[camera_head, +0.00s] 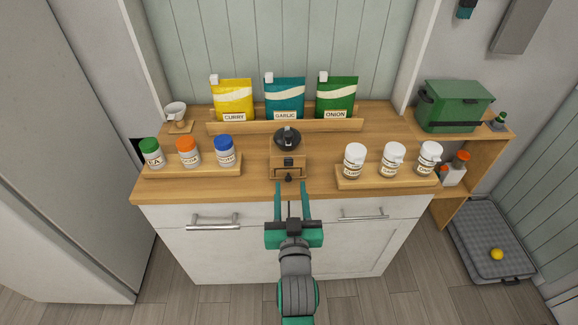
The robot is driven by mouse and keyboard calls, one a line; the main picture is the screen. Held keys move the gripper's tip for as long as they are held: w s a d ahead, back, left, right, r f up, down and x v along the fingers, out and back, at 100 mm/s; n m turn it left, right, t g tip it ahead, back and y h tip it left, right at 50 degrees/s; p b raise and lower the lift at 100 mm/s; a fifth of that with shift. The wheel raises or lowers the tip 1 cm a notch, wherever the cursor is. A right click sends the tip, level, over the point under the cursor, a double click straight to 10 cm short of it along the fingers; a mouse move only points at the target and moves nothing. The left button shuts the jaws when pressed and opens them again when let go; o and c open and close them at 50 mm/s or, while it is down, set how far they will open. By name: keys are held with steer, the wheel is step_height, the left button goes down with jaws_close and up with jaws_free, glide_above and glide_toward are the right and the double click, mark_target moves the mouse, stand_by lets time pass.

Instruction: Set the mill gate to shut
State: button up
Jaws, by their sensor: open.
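The mill (288,160) stands upright on the wooden counter, at the middle of its front part. It has a wooden body and a dark round top (287,138). A small dark knob-like part (288,178) shows low on its front, and a dark patch sits above it. I cannot tell which part is the gate or how it is set. My gripper (290,186) is open and empty, with its two green fingers pointing at the mill's front from the near side. Whether the fingertips touch the mill is unclear.
Jars with green, orange and blue lids stand on a left board (190,171). White-lidded jars stand on a right board (388,182). Curry, garlic and onion bags (285,98) stand behind the mill. A green box (453,106) is far right. The counter (255,190) is bare beside the mill.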

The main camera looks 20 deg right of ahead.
mark_target(289, 163)
steer(key=x, duration=0.9)
steer(key=shift+w, duration=0.25)
jaws_close()
